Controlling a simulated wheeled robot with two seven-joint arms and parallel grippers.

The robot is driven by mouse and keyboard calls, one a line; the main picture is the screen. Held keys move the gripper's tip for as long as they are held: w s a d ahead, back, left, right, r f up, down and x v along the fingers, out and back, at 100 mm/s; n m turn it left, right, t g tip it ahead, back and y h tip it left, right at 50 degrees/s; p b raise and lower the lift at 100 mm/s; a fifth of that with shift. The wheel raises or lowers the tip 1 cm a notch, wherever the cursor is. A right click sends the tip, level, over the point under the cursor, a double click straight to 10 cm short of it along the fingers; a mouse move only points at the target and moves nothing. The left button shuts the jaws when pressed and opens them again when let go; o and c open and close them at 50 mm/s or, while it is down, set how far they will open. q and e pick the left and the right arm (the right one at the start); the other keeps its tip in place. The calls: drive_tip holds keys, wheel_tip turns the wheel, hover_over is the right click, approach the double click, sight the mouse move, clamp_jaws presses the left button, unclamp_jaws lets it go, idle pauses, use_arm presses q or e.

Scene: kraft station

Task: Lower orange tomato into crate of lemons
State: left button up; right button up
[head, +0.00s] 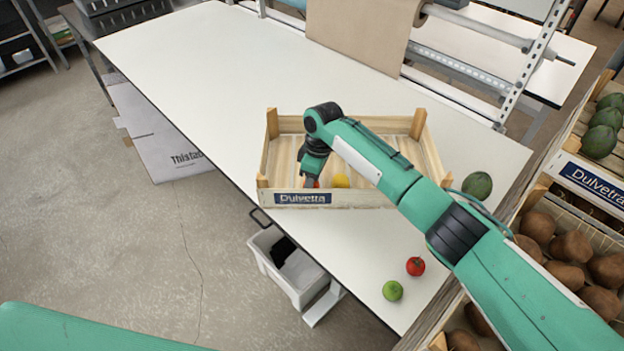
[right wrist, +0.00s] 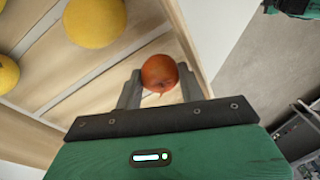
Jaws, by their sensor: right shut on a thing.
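The orange tomato (right wrist: 160,72) is between the two grey fingers of my right gripper (right wrist: 158,90) in the right wrist view. In the head view my right gripper (head: 311,181) reaches down inside the wooden crate (head: 430,155), near its front wall, and only a speck of the tomato shows there. The gripper is shut on the tomato, beside the crate's side wall. A lemon (head: 340,180) lies on the slatted floor to its right. The right wrist view shows lemons (right wrist: 95,22) on the slats. My left gripper is not in view.
A red tomato (head: 415,266), a green lime (head: 392,290) and a dark green fruit (head: 477,185) lie on the white table (head: 220,90) at right. Crates of brown fruit (head: 572,246) stand at the right edge. The table's left part is clear.

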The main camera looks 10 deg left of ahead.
drive_tip(key=shift+f+b, duration=0.8)
drive_tip(key=shift+f, duration=0.7)
idle(0.4)
drive_tip(key=o, duration=1.1)
drive_tip(key=shift+c, duration=0.2)
wheel_tip(320, 180, up, 14)
drive_tip(key=w+d+b, duration=0.1)
drive_tip(key=b, duration=0.3)
drive_tip(key=shift+w+d+f, duration=0.15)
drive_tip(key=shift+w+d, duration=0.15)
drive_tip(key=shift+d, duration=0.05)
